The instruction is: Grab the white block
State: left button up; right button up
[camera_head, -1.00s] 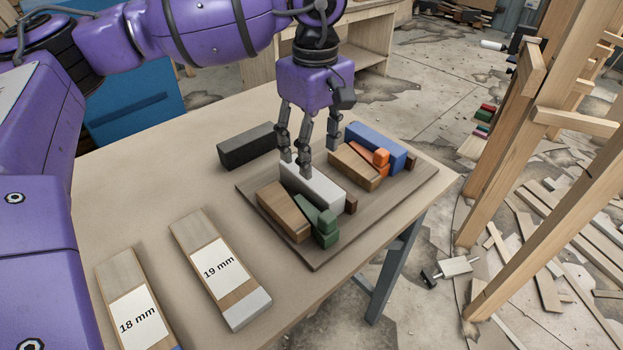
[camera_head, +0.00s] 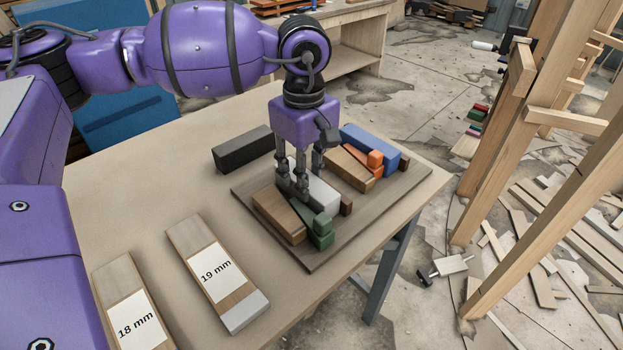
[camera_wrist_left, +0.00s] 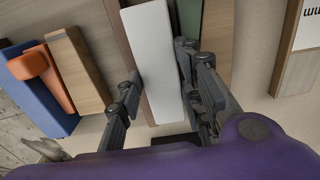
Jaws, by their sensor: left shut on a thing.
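The white block (camera_head: 324,193) lies on the brown board (camera_head: 312,258) on the table, between the green blocks (camera_head: 321,229) and a small dark brown block (camera_head: 346,206). My left gripper (camera_head: 297,190) is lowered over it, partly hiding it. In the left wrist view the white block (camera_wrist_left: 154,65) runs lengthwise between the fingers of my left gripper (camera_wrist_left: 165,92), which is shut on it. The block appears still down among its neighbours; its underside is hidden. My right gripper is not in view.
Close by on the board are a wooden block (camera_head: 279,214), another wooden block (camera_head: 348,168), orange blocks (camera_head: 374,164) and a blue block (camera_head: 370,146). A black block (camera_head: 243,149) and two labelled pieces, 19 mm (camera_head: 216,274) and 18 mm (camera_head: 129,303), lie on the table.

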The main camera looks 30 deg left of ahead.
pick_arm(q)
jog(key=c, duration=0.3)
jog(key=shift+r, duration=0.15)
